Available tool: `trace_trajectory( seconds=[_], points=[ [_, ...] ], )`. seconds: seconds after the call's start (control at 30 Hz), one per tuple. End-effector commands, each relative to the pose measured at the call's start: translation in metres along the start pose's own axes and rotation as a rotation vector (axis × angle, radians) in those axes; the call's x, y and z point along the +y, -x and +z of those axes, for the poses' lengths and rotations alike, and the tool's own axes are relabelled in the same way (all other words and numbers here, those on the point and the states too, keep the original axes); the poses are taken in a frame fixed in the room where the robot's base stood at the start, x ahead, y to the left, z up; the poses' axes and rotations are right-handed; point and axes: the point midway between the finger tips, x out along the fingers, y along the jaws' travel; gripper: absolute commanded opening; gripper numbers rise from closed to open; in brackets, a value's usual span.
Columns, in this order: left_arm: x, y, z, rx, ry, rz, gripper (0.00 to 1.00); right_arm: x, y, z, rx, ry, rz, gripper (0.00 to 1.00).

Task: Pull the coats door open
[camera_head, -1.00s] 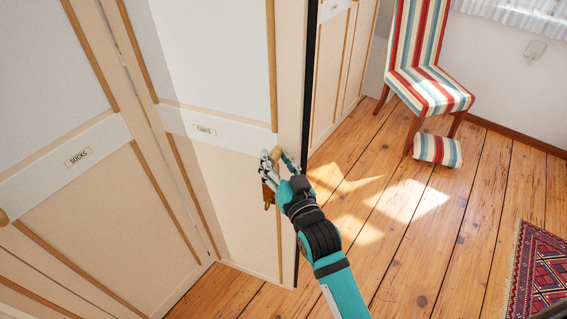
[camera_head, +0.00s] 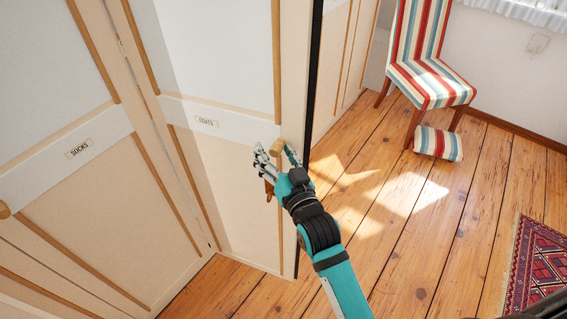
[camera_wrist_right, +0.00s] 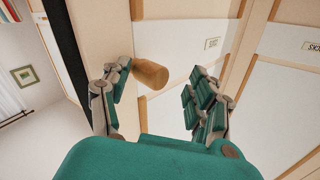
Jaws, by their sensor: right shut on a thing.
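The coats door (camera_head: 240,185) is a tall cream panel with tan wooden trim and a small "COATS" label (camera_head: 207,122). Its round wooden knob (camera_head: 276,146) sits near the right edge of the door; it also shows in the right wrist view (camera_wrist_right: 150,74). My right gripper (camera_head: 278,157) is at the knob, with its fingers on either side of it and shut on it. In the wrist view the left finger is close against the knob. A dark strip (camera_head: 311,80) runs along the door's right edge; I cannot tell how far the door stands open. My left gripper is not in view.
The socks door (camera_head: 110,200) is at the left, with its own knob (camera_head: 4,210). Wooden floor (camera_head: 400,240) lies open to the right.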

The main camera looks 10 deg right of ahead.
Motion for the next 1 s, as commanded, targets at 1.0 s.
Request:
trace_trajectory(
  seconds=[1.0],
  points=[
    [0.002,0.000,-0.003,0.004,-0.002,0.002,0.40,0.003,0.120,-0.002,0.005,-0.003,-0.001,0.48]
  ],
)
